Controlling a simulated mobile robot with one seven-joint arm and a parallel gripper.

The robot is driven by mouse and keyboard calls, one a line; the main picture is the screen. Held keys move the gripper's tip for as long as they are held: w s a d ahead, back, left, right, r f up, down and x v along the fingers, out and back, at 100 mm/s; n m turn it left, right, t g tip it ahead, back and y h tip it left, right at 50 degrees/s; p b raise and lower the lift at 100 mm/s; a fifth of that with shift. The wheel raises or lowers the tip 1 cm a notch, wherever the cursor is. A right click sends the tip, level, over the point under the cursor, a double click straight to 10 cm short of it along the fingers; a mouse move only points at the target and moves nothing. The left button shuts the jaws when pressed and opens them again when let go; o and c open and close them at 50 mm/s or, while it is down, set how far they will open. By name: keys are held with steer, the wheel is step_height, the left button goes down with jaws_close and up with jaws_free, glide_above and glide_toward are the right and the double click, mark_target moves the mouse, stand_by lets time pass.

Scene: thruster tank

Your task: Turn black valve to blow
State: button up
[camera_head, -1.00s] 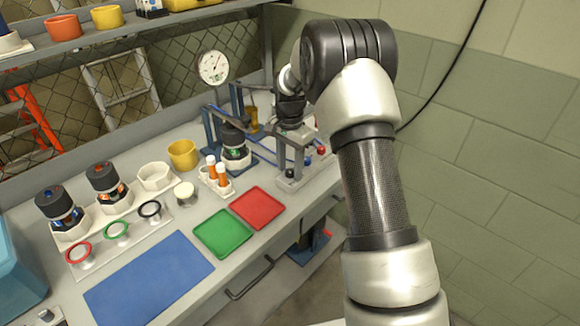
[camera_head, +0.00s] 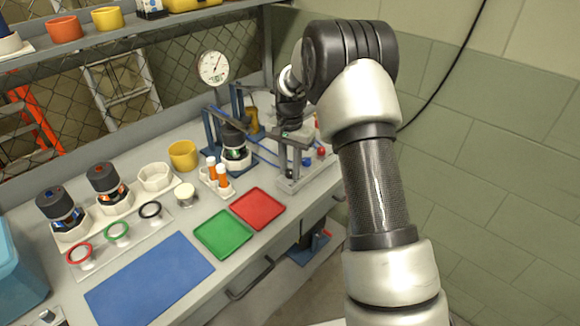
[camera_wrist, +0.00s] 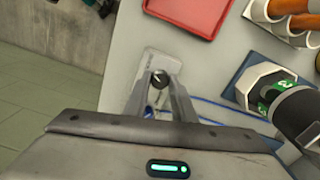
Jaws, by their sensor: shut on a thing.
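The black valve (camera_wrist: 160,78) is a small round knob with a pale mark, on a light grey base plate (camera_wrist: 156,58) in the wrist view. My gripper (camera_wrist: 160,88) comes down over it, with one grey finger on each side, shut on the knob. A blue knob (camera_head: 307,161) and a red knob (camera_head: 321,152) stand farther along the same base. The lettering on the plate is too small to read.
A round gauge (camera_head: 213,67) stands behind on a blue stand. A black-topped thruster (camera_head: 234,143) and a rack with orange-and-white tubes (camera_head: 218,178) are left of my gripper. Red (camera_head: 257,208) and green (camera_head: 222,234) trays lie in front. A wall is close on the right.

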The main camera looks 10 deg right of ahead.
mark_target(290, 171)
steer(key=n, duration=0.4)
steer(key=shift+n, duration=0.3)
steer(key=n+p, duration=0.1)
steer(key=n, duration=0.2)
steer(key=shift+n, duration=0.4)
steer(key=n, duration=0.3)
steer(key=shift+n+p, duration=0.4)
steer(key=shift+n, duration=1.6)
steer(key=o, duration=1.1)
steer(key=shift+c, duration=0.2)
steer(key=shift+r, duration=0.15)
step_height(290, 171, up, 17)
steer(key=p, duration=0.1)
